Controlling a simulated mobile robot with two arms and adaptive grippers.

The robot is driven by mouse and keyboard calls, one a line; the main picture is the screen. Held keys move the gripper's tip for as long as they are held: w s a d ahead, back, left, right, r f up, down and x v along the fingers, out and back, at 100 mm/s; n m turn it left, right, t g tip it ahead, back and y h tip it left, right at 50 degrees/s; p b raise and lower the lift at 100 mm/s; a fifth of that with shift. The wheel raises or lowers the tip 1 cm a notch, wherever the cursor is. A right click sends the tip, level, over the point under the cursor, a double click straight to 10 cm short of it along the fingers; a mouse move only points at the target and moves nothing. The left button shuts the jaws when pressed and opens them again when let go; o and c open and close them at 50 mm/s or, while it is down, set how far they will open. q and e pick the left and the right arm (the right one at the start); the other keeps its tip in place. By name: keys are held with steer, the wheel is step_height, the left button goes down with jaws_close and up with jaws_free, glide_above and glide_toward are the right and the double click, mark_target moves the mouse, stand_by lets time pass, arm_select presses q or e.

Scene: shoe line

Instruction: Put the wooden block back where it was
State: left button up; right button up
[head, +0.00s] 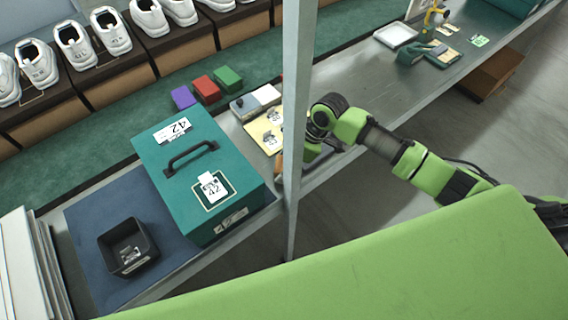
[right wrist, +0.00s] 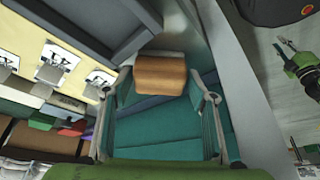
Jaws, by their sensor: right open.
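The wooden block (right wrist: 160,73) is orange-brown and shows in the right wrist view just ahead of the gap between my right fingertips (right wrist: 159,97). In the head view a small piece of the block (head: 279,168) shows beside the metal post, near the teal box's right edge. The rest is hidden. My right gripper (head: 308,154) is open, to the right of the post and partly hidden by it. I cannot tell whether the fingers touch the block. My left gripper is not in view.
The upright metal post (head: 295,110) stands close to my right gripper. A teal box (head: 155,160) marked 42 and a black bin (head: 128,247) are left of it. Purple, red (head: 206,89) and green blocks lie behind. The bench to the right has free room.

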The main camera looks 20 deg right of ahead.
steer(key=v, duration=1.1)
steer(key=shift+r+b, duration=0.35)
steer(key=shift+d, duration=0.1)
